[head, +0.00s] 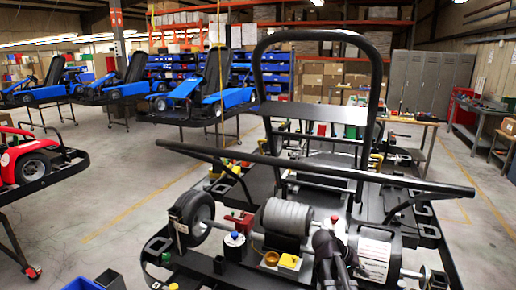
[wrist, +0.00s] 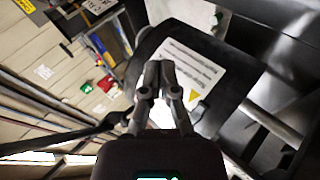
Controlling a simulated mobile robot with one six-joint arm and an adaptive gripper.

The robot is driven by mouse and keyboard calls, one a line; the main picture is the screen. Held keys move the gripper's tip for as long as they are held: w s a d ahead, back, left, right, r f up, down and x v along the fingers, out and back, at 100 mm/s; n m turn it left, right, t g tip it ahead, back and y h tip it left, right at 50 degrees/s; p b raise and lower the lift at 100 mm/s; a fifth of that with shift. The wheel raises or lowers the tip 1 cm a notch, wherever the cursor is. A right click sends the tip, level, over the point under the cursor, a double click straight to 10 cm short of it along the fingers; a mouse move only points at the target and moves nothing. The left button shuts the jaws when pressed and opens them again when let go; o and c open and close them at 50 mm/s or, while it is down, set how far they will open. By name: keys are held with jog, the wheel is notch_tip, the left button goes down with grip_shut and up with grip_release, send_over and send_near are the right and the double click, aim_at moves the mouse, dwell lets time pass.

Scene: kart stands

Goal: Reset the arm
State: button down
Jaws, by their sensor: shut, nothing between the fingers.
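My gripper (wrist: 158,72) shows in the middle of the wrist view, its fingers together with nothing between them. Behind it is a black cylinder with a white label (wrist: 185,75) bearing a yellow triangle. In the head view a labelled black cylinder (head: 376,255) sits at the rear of the black kart frame (head: 300,180). A dark jointed part, which looks like my arm, shows at the bottom centre beside that cylinder. I cannot tell from the frames whether the gripper touches anything.
The kart frame carries a tall seat hoop (head: 258,80), a long black crossbar (head: 300,163), a grey ribbed cylinder (head: 287,217) and a black wheel (head: 192,217). A red kart (head: 32,165) stands at left, several blue karts behind. Open floor (head: 130,190) lies between them.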

jog(key=s+a+f+n+y, duration=0.2)
jog(key=s+a+f+y, duration=0.1)
jog(key=a, duration=0.5)
jog(key=s+a+f+n+y, duration=0.2)
jog(key=s+a+f+y, duration=0.1)
jog(key=s+a+y, duration=0.3)
jog(key=a, duration=0.2)
jog(key=shift+a+f+t+y, duration=0.15)
jog(key=shift+a+t+y, duration=0.15)
jog(key=shift+y, duration=0.1)
